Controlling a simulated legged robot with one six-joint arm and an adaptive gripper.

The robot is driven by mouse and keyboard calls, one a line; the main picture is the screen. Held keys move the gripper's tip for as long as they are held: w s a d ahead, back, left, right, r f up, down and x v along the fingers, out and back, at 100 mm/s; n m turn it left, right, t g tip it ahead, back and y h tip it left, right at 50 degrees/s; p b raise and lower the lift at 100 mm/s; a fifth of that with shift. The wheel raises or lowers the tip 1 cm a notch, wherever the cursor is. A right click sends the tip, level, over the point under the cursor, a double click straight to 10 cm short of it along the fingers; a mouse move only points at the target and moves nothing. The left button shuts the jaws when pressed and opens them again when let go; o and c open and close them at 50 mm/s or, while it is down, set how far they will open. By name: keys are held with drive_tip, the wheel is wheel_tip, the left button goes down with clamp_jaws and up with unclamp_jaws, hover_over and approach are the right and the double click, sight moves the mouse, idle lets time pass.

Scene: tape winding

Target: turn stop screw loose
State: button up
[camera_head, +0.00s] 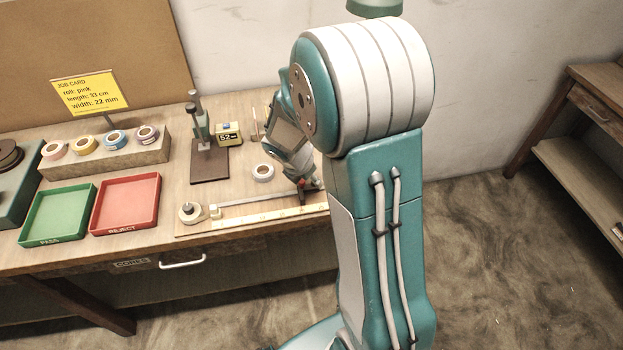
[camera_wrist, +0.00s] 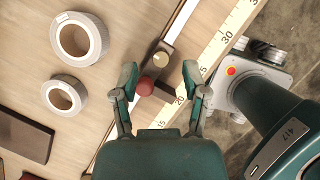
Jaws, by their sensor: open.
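In the wrist view a dark stop block (camera_wrist: 179,92) lies across the wooden ruler (camera_wrist: 207,62) near the 20 mark. A round red knob (camera_wrist: 146,86) and a round brass knob (camera_wrist: 160,59) sit by the block's left end; I cannot tell for sure which is the stop screw. My gripper (camera_wrist: 159,72) is open, its fingers on either side of the knobs and apart from them. In the head view my gripper is low over the right part of the ruler board (camera_head: 237,221), mostly hidden by my arm, with a bit of red at its tip.
Two white tape rolls (camera_wrist: 80,38) (camera_wrist: 64,95) lie left of the ruler in the wrist view. The green tray (camera_head: 45,238) and red tray (camera_head: 95,225) stand at the left in the head view. A dark stand (camera_head: 209,166) and a yellow gauge (camera_head: 229,134) are behind.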

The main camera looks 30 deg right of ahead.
drive_tip(key=shift+d+f, duration=0.25)
drive_tip(key=shift+f, duration=0.4)
drive_tip(key=shift+w, duration=0.1)
clamp_jaws()
